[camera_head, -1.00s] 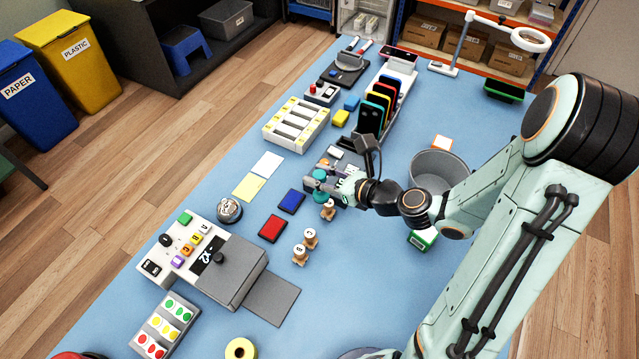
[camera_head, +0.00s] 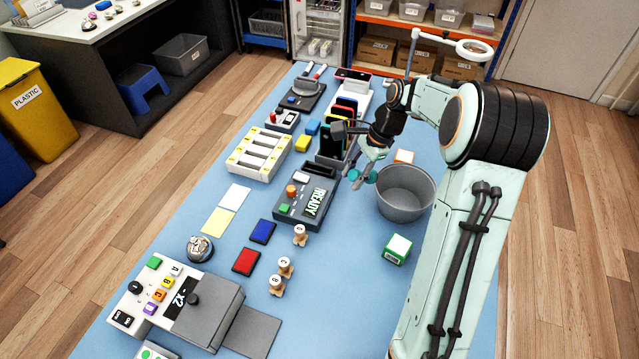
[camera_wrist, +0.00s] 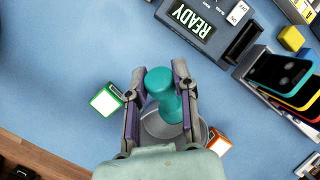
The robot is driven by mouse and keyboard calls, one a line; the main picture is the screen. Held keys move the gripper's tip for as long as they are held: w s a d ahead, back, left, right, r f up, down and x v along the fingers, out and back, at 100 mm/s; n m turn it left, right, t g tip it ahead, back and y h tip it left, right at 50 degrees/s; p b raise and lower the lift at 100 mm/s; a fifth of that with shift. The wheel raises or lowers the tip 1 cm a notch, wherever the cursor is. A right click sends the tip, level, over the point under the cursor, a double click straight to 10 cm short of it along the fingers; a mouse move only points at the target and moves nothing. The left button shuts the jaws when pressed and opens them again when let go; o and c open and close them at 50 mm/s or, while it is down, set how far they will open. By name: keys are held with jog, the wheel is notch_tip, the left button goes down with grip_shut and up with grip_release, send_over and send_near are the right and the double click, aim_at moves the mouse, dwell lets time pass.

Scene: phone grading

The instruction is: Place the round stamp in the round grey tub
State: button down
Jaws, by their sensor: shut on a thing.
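My gripper (camera_head: 363,178) is shut on a teal round stamp (camera_head: 354,174), held above the table beside the left rim of the round grey tub (camera_head: 408,208). In the wrist view the teal stamp (camera_wrist: 160,82) sits between both fingers (camera_wrist: 159,72). The grey tub (camera_wrist: 152,126) shows there behind the stamp and fingers, partly covered. The tub stands upright on the blue table, and the part of its inside that shows looks empty. The stamp's underside is not clear.
A green-and-white box (camera_head: 397,249) stands in front of the tub, and an orange-and-white box (camera_head: 404,157) behind it. A device reading READY (camera_head: 306,197) lies to the left. A phone rack (camera_head: 340,125) is behind my gripper. Wooden stamps (camera_head: 300,235) stand farther forward.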

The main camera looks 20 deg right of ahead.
jog(key=s+d+r+n+t+h, duration=0.1)
jog(key=d+r+n+h, duration=0.1)
jog(key=d+n, duration=0.35)
jog(key=s+d+r+n+t+h, duration=0.1)
jog(key=d+r+n+h, duration=0.15)
jog(key=d, duration=0.55)
jog(key=shift+t+h, duration=0.35)
jog(key=shift+t, duration=0.15)
jog(key=shift+a+f, duration=0.1)
jog(key=shift+f, duration=7.9)
jog(key=c, duration=0.8)
grip_release()
